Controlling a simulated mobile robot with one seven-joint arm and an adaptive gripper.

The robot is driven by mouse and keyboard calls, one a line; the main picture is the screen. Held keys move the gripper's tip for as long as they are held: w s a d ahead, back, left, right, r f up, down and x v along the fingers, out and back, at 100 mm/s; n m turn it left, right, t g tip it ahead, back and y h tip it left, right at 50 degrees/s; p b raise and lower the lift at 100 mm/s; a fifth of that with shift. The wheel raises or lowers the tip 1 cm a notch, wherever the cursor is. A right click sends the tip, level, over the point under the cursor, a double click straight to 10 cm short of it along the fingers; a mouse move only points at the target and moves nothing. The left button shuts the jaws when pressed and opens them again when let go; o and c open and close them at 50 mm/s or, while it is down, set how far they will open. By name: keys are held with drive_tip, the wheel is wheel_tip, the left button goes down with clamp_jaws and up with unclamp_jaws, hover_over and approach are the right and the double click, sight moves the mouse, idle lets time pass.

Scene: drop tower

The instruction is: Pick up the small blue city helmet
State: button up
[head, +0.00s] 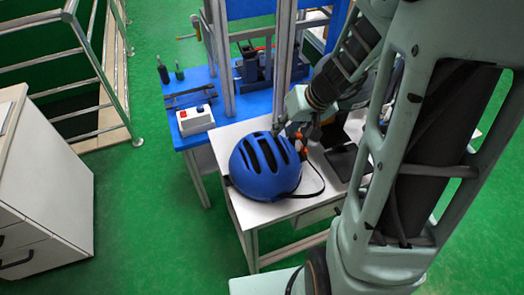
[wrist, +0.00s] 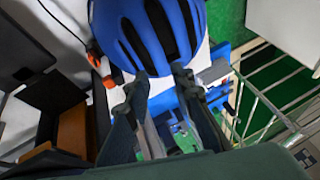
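The blue helmet (head: 265,165) has dark vents and a dark strap. It sits dome up on the white table in the head view, and fills the top middle of the wrist view (wrist: 150,30). My gripper (head: 283,129) is at the helmet's far right edge in the head view. In the wrist view the two fingertips of my gripper (wrist: 160,74) are apart, with a gap between them, and overlap the helmet's near edge. I cannot tell whether they touch the shell. My arm hides part of the table to the right.
The white table (head: 229,136) carries a dark flat object (head: 348,162) right of the helmet. Behind it stands a blue bench (head: 190,98) with a metal frame and a control box (head: 195,120). A cabinet (head: 45,190) and railing (head: 113,60) are left. Green floor lies between.

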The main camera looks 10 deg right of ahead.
sight(271, 141)
drive_tip(key=b+x, duration=0.1)
drive_tip(key=x, duration=0.7)
drive_tip(key=shift+w+d+f, duration=0.1)
drive_tip(key=shift+f, duration=0.15)
clamp_jaws()
